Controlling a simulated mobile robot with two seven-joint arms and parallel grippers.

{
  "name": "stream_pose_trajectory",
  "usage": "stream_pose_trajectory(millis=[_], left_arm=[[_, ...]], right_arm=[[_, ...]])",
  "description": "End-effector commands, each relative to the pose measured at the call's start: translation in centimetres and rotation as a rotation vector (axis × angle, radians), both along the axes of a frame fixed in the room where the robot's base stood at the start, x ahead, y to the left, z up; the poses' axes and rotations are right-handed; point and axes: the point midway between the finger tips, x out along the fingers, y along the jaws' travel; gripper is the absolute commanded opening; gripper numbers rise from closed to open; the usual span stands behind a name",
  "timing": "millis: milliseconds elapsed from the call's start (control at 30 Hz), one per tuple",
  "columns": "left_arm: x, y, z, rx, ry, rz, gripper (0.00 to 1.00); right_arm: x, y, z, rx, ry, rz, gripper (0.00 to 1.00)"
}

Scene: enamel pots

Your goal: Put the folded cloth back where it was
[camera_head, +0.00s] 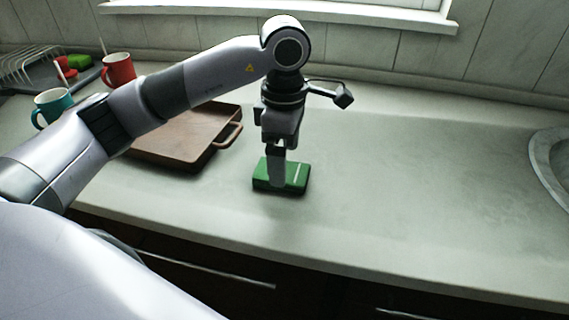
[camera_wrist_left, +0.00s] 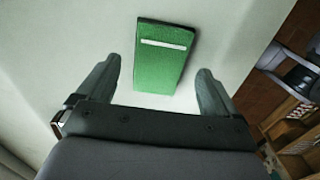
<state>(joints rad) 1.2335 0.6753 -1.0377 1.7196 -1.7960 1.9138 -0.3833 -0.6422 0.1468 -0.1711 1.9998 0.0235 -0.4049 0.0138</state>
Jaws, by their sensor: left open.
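The folded cloth (camera_head: 298,174) is a flat green block with a pale stripe, lying on the counter in the middle of the head view. It also shows in the left wrist view (camera_wrist_left: 162,65), ahead of the fingers. My left gripper (camera_head: 277,180) points down over the cloth and hides part of it. In the wrist view my left gripper (camera_wrist_left: 158,88) is open, with one finger to each side of the cloth's near end. Gaps show between the fingers and the cloth, and nothing is held. My right gripper is not in view.
A brown tray (camera_head: 172,152) with a handle stands left of the cloth, partly behind my arm. A red mug (camera_head: 119,70), a teal mug (camera_head: 52,106) and a wire rack (camera_head: 28,64) are at the far left. A sink (camera_head: 552,165) is at the right edge. The counter (camera_head: 430,180) between is clear.

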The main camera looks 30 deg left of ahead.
Motion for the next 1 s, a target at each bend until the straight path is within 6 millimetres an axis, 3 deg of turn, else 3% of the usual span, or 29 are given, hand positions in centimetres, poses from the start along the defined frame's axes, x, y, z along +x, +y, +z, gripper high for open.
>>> stream_pose_trajectory(millis=[200, 400, 1000], left_arm=[[0.1, 0.0, 5.3, 0.0, -0.005, 0.002, 0.94], [0.1, 0.0, 8.0, 0.001, -0.003, 0.001, 0.94], [0.0, 0.0, 8.8, 0.0, 0.0, 0.001, 0.94]], right_arm=[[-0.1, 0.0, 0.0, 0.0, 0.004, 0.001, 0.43], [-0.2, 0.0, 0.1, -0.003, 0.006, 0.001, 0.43], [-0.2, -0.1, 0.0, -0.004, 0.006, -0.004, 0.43]])
